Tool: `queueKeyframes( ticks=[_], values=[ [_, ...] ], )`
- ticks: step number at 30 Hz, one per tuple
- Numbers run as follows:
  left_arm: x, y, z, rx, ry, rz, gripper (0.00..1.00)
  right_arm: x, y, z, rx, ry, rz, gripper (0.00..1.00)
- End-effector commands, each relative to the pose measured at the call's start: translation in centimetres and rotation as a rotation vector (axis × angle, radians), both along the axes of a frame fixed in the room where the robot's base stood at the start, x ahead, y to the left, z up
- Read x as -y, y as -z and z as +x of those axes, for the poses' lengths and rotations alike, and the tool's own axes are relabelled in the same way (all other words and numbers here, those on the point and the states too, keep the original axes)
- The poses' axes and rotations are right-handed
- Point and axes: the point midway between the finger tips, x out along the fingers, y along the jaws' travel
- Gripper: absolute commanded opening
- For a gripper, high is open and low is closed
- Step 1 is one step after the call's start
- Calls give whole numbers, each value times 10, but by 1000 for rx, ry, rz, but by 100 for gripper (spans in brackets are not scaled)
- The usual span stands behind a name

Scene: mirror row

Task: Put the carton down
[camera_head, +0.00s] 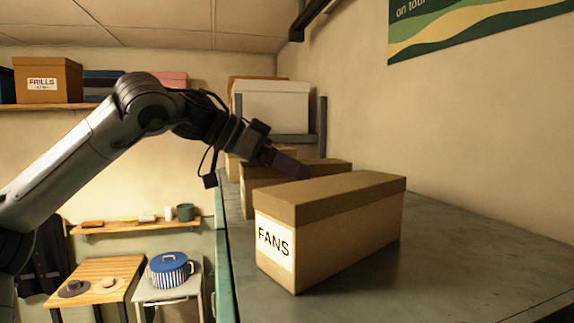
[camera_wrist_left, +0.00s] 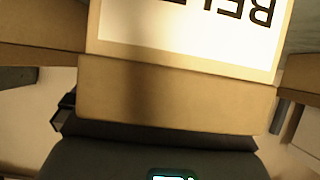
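My left gripper (camera_head: 290,164) reaches in from the left, behind the FANS box. It appears shut on a brown lidded carton (camera_head: 332,163), with one dark finger across its near side; the other finger is hidden. In the left wrist view the carton (camera_wrist_left: 180,95) fills the space before the gripper, squared to it. My right gripper is not in view.
The brown FANS box (camera_head: 330,230) stands close in front on the grey shelf top (camera_head: 450,265). A white box (camera_head: 272,106) stands farther back by a dark upright post. The shelf top is clear right of the FANS box. A wall lies along the right.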

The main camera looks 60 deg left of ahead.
Motion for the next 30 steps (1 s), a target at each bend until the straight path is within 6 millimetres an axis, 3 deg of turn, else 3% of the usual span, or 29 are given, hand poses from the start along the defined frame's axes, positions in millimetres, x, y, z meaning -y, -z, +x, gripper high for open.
queueKeyframes(
  ticks=[8,24,30],
  values=[
    [-1,-5,-5,1,0,1,100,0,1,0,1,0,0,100],
    [-20,-48,-81,2,-3,0,100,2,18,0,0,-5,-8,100],
    [-24,-57,-98,0,-1,2,100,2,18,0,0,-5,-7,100]
  ],
)
